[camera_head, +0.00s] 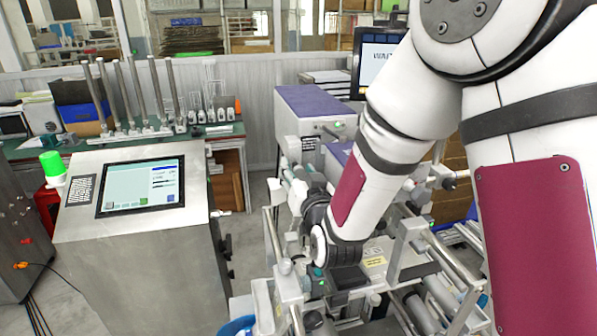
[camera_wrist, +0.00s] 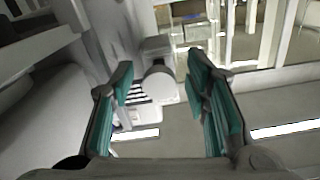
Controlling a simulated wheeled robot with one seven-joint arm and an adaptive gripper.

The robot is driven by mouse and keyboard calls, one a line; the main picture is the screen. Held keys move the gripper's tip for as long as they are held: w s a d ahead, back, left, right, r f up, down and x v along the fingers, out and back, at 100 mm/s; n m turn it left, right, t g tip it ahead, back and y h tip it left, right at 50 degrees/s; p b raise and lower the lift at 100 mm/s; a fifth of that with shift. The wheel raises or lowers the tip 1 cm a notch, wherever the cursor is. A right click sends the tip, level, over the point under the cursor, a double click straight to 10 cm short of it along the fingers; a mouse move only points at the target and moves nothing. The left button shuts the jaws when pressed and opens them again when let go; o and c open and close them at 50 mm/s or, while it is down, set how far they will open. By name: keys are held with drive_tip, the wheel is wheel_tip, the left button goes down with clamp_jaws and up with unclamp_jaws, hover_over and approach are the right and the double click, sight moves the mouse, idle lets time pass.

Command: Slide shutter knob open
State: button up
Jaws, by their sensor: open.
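In the wrist view my gripper (camera_wrist: 160,70) is open, with its two teal-padded fingers spread wide. A pale grey round knob (camera_wrist: 159,86), which looks like the shutter knob, shows in the gap between the fingers. It sits on a light grey block beside a dark slotted grille. I see no finger touching it, and its distance from the fingertips is hard to judge. In the head view my white arm reaches down over the film machine (camera_head: 375,262) and hides much of it. I cannot make out the knob or my fingers clearly there.
A steel console (camera_head: 135,245) with a touchscreen (camera_head: 142,187) and a green lamp (camera_head: 52,164) stands at the left. Purple-topped boxes (camera_head: 312,101) and a monitor (camera_head: 376,62) are behind the machine. Rails and rollers crowd around my wrist. Some floor shows between console and machine.

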sight(295, 152)
drive_tip(key=shift+w, duration=0.1)
clamp_jaws()
drive_tip(key=shift+r+p, duration=0.55)
drive_tip(key=shift+r, duration=1)
unclamp_jaws()
wheel_tip(295, 152, up, 10)
